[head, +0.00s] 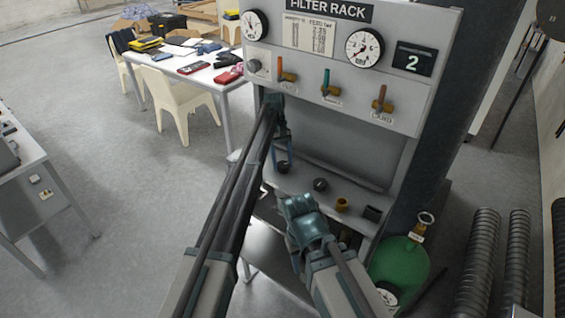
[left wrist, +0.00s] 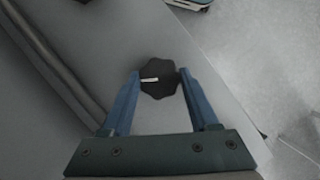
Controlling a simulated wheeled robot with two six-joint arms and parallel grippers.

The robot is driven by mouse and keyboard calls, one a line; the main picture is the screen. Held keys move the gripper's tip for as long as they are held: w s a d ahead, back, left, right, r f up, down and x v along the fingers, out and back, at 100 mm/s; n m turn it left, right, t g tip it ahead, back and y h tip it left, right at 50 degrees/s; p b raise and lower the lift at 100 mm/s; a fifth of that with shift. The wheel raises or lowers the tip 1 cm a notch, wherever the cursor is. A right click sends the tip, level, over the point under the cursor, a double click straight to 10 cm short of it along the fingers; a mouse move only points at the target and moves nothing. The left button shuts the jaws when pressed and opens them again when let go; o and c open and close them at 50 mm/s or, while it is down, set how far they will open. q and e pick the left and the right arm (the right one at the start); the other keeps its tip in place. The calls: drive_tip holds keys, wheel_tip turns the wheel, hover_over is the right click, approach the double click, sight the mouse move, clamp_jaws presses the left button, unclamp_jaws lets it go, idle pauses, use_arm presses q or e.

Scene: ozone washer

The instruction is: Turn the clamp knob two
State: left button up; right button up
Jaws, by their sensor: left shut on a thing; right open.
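A black lobed clamp knob (head: 283,168) stands at the left end of the rack's shelf. In the left wrist view the knob (left wrist: 158,78) shows a short white mark on its top and sits between two blue fingers. My left gripper (head: 282,160) reaches down from above, shut on this knob. A second dark knob (head: 320,184) stands to its right on the shelf, apart from both grippers. My right gripper (head: 298,207) is lower, in front of the shelf, open; its fingertips are hard to make out.
The filter rack panel (head: 345,75) above has gauges, several valve levers and a display (head: 412,61) reading 2. A brass fitting (head: 342,204) and a dark block (head: 372,213) stand on the shelf. A green tank (head: 400,262) stands at the lower right.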

use_arm(q)
drive_tip(key=shift+s+m, duration=0.1)
drive_tip(key=shift+m, duration=0.3)
drive_tip(key=o, duration=1.4)
drive_tip(key=shift+n, duration=0.3)
